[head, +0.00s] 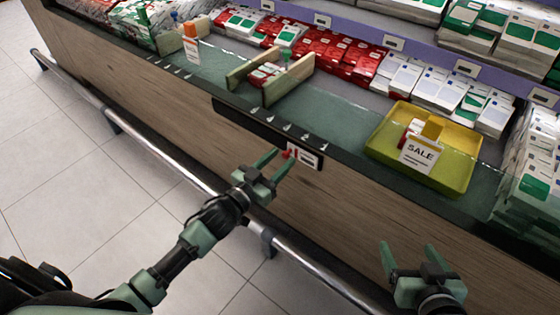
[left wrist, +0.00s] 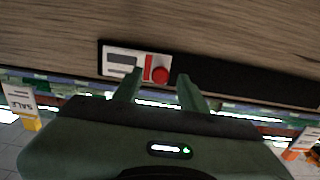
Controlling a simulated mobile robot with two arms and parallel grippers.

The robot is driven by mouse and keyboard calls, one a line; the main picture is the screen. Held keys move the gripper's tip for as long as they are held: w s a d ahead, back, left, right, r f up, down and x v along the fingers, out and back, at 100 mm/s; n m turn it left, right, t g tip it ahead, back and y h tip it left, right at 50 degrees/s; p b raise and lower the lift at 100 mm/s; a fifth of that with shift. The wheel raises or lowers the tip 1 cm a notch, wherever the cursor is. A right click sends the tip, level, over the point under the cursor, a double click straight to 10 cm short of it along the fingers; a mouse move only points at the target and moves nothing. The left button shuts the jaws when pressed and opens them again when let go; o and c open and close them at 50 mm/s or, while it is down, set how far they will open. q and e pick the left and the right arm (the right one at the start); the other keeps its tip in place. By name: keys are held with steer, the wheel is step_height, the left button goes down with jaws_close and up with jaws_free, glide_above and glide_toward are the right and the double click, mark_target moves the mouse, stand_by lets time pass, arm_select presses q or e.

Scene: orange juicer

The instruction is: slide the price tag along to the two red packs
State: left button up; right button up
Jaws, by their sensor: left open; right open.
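The price tag (head: 303,155) is a small white plate with red and dark marks and a red knob (head: 287,154). It sits at the right end of a black rail (head: 250,122) on the shelf's wooden front. In the left wrist view the price tag (left wrist: 123,63) is close, with the red knob (left wrist: 160,75) between the fingertips. My left gripper (head: 277,161) is open around the knob; contact cannot be told. The red-and-white packs (head: 265,74) lie between two wooden dividers above the rail's left part. My right gripper (head: 408,256) is open and empty at lower right.
A yellow tray (head: 462,173) with a SALE card (head: 419,154) stands on the shelf to the right. A metal bumper rail (head: 180,171) runs along the front below. The black rail is bare left of the tag.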

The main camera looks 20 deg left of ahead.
arm_select(q)
steer(key=shift+w+d, duration=0.1)
steer(key=shift+w, duration=0.1)
steer(key=shift+c, duration=0.3)
jaws_close()
stand_by(1.1)
